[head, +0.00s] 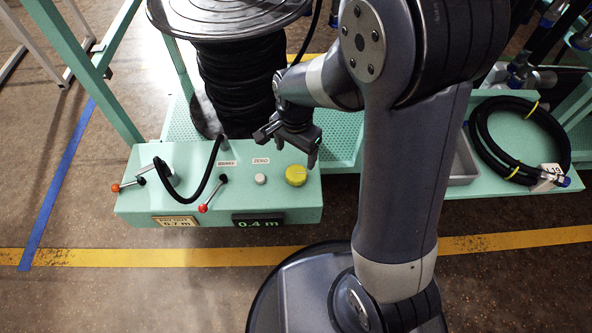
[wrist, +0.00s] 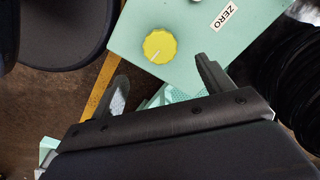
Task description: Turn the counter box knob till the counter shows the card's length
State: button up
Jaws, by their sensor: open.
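The counter box (head: 140,205) is a green box on the left in the head view. Its yellow knob (head: 296,175) sits on the top at the right end. The wrist view shows the knob (wrist: 160,46) with a white pointer line. The counter (head: 259,220) on the front reads 0.4 m. The card (head: 176,221) beside it reads "PAY OUT" and what looks like 0.7 m. My gripper (head: 287,143) is open and empty, above and behind the knob, apart from it. In the wrist view the two fingers of my gripper (wrist: 162,85) are spread, with the knob beyond their tips.
A grey button (head: 261,179) by the ZERO label and two levers, with a red ball (head: 203,208) and an orange ball (head: 115,187), share the box top. A black hose reel (head: 240,80) stands behind. A coiled hose (head: 510,140) lies at right.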

aim_at(296, 173)
notch_tip(296, 173, down, 9)
jog(key=b, duration=0.3)
jog(key=shift+c, duration=0.3)
jog(key=shift+r, duration=0.1)
jog(key=c, duration=0.9)
